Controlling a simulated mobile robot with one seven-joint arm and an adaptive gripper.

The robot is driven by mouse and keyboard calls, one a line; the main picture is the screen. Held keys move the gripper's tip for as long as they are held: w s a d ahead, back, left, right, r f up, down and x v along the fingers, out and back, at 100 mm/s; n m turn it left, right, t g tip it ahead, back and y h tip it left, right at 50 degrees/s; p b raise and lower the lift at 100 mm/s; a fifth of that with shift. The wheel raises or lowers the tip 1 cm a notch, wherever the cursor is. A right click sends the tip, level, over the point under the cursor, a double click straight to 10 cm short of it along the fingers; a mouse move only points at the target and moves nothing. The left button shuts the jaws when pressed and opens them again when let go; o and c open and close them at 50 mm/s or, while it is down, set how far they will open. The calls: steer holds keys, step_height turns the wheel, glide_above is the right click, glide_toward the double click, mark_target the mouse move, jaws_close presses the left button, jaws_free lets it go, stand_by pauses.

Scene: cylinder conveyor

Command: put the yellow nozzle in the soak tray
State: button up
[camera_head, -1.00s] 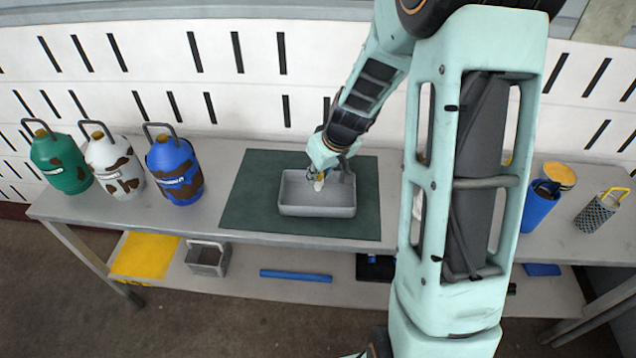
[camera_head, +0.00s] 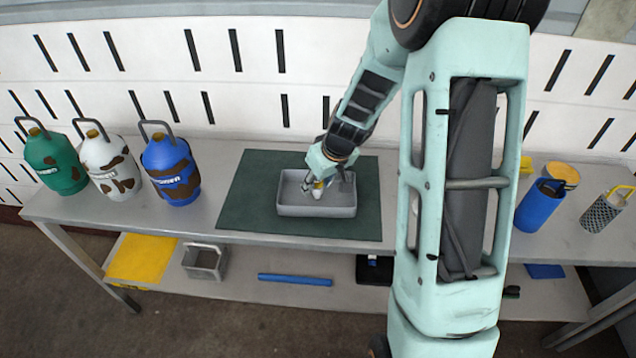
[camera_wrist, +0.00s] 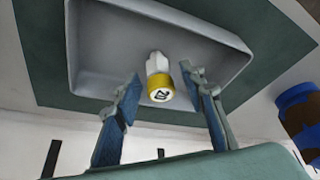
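The yellow nozzle (camera_wrist: 159,87), white with a yellow ring and a marked end, is inside the grey soak tray (camera_wrist: 88,50) in the wrist view. It shows small in the head view (camera_head: 318,190). The tray stands on a dark green mat on the bench, and its rim shows in the head view (camera_head: 316,211). My gripper (camera_wrist: 158,84) is open, one finger on each side of the nozzle with a visible gap to both. In the head view my gripper (camera_head: 322,182) is low over the tray. Whether the nozzle touches the tray floor is hard to tell.
Green (camera_head: 55,162), white (camera_head: 110,168) and blue (camera_head: 171,172) jugs stand at the bench's left. A blue cup (camera_head: 540,206), a yellow-topped container (camera_head: 561,175) and a grater-like holder (camera_head: 605,211) stand at the right. The green mat (camera_head: 245,205) is clear around the tray.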

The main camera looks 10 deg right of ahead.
steer(key=shift+r, duration=0.1)
steer(key=shift+s+r+p, duration=0.1)
steer(key=shift+r+p, duration=0.2)
steer(key=shift+r, duration=0.2)
steer(key=v, duration=1.1)
steer(key=shift+p, duration=0.4)
steer(key=shift+s+d, duration=0.1)
